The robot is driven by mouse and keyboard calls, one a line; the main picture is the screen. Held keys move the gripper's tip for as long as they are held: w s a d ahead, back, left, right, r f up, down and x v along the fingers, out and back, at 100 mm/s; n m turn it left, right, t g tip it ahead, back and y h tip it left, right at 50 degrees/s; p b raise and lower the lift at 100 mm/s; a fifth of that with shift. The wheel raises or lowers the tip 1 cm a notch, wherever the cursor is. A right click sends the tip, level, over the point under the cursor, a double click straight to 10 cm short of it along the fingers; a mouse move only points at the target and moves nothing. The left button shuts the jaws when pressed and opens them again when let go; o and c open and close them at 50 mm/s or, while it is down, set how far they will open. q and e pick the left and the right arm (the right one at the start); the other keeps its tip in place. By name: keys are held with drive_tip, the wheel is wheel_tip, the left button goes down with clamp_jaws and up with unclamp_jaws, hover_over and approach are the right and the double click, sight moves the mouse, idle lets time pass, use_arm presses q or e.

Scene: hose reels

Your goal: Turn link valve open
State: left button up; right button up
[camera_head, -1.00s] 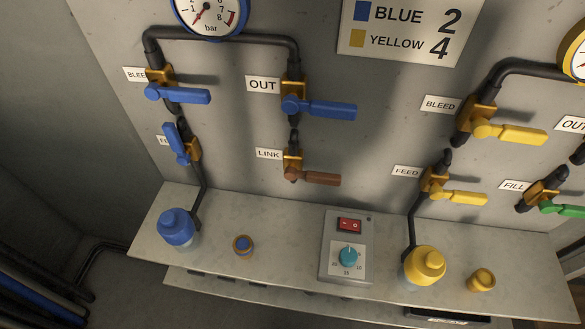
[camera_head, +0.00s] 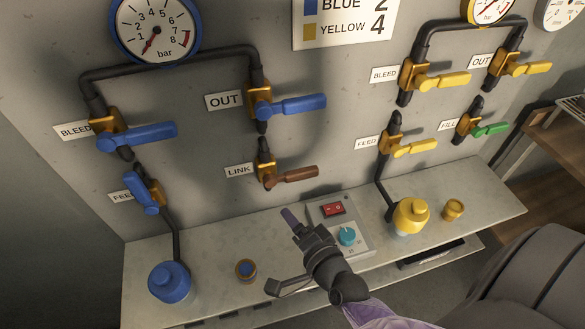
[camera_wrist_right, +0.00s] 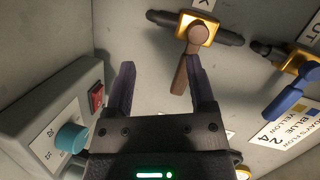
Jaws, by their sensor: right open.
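The LINK valve has a brown lever (camera_head: 292,177) on a brass body (camera_head: 266,172), mounted on the grey panel beside its LINK label (camera_head: 239,170). The lever points sideways to the right. My right gripper (camera_head: 281,250) is in front of the shelf, below the lever, with its jaws apart and empty. In the right wrist view the brown lever (camera_wrist_right: 180,75) shows between the two finger lines, nearer the right finger of my right gripper (camera_wrist_right: 160,62). I cannot tell how far beyond the fingertips it is. My left gripper is not in view.
The OUT valve's blue lever (camera_head: 290,106) is above the LINK valve. A switch box (camera_head: 360,240) with a red rocker and teal knob stands right of my gripper.

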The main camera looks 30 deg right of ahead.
sight(303, 178)
drive_tip(key=d+r+m+t+h, duration=0.2)
drive_tip(key=d+r+m+h, duration=0.15)
drive_tip(key=d+m, duration=0.2)
drive_tip(key=shift+m+h, duration=0.45)
drive_tip(key=x, duration=0.3)
drive_tip(key=b+x, duration=0.1)
drive_tip(key=x, duration=0.2)
drive_tip(key=a+x, duration=0.1)
drive_tip(key=x, duration=0.3)
drive_tip(key=shift+w+f, duration=0.2)
drive_tip(key=shift+f, duration=0.05)
clamp_jaws()
